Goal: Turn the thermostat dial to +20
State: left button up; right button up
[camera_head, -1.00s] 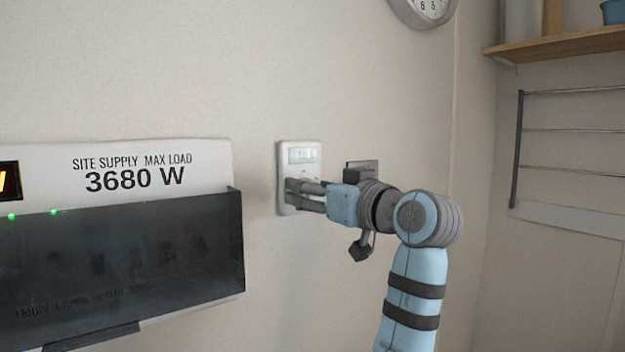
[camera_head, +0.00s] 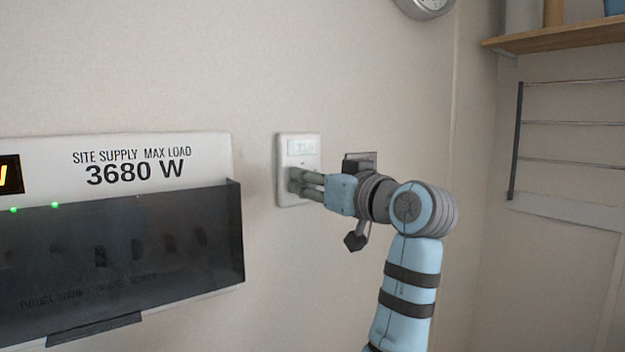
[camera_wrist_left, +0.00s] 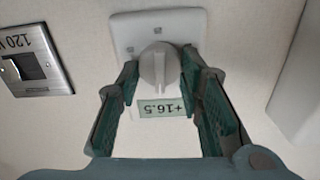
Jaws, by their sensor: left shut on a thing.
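The thermostat is a white wall plate (camera_head: 285,200) with a small display (camera_head: 302,147), too faint to read surely in the head view. In the left wrist view the plate (camera_wrist_left: 122,28) appears upside down, and its display (camera_wrist_left: 165,109) reads +16.5. The round grey-white dial (camera_wrist_left: 157,66) with a raised grip bar sits between the fingers of my left gripper (camera_wrist_left: 160,72). In the head view my left gripper (camera_head: 294,181) reaches the plate from the right, its fingers shut on the dial and hiding it. My right gripper is not in view.
A dark switch plate (camera_wrist_left: 36,62) is beside the thermostat, partly behind my wrist in the head view (camera_head: 362,158). A sign reading 3680 W (camera_head: 135,173) and a dark panel box (camera_head: 130,255) are left. A shelf (camera_head: 560,40) and rack (camera_head: 570,122) are right.

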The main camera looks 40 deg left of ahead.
pick_arm(q)
jog(key=shift+w+f+m+p, duration=0.1)
jog(key=shift+f+m+p, duration=0.05)
jog(key=shift+m+p, duration=5.1)
jog(key=shift+w+f+m+p, duration=0.1)
jog(key=shift+m+p, duration=4.15)
jog(key=shift+m, duration=2)
jog(key=o, duration=1.1)
jog(key=shift+o, duration=0.2)
